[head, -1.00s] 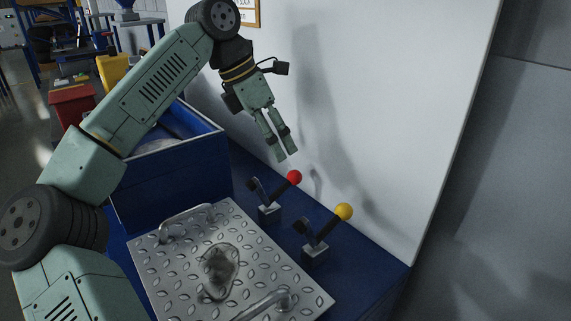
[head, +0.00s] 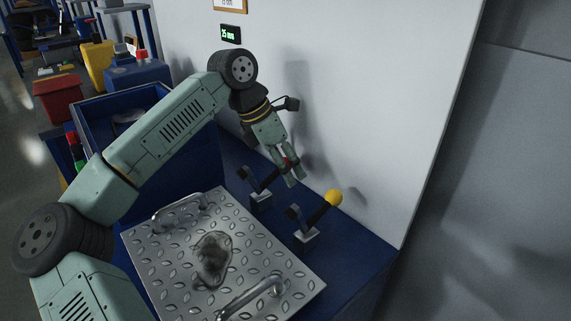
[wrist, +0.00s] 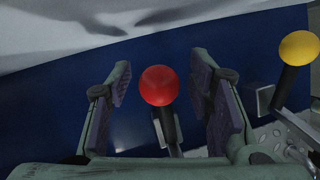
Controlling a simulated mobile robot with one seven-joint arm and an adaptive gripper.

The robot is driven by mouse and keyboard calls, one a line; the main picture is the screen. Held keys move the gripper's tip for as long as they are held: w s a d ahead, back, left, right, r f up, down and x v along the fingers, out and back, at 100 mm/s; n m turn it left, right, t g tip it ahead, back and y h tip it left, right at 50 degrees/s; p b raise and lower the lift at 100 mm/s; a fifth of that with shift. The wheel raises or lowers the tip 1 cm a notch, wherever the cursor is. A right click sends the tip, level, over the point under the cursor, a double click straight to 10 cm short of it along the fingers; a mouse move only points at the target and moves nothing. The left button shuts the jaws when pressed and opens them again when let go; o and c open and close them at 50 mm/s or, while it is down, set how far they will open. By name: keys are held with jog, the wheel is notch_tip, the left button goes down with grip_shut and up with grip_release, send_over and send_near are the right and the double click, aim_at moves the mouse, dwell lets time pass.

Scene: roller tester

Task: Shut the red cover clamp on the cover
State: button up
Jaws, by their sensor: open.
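The red cover clamp has a red ball knob (wrist: 159,86) on a black handle. In the wrist view the knob stands between the two spread fingers of my gripper (wrist: 160,100), with a gap on each side. In the head view my gripper (head: 290,172) is over the red clamp (head: 262,190), and its fingers mostly hide the knob. The handle leans up and away from the cover, and the clamp's black arm is raised off the plate.
A second clamp with a yellow knob (head: 333,198) stands close by on the right, its handle also leaning away from the cover. The white wall (head: 380,110) rises just behind the clamps. A blue open box (head: 100,105) stands at the back left.

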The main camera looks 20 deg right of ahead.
grip_shut()
dwell(0.6)
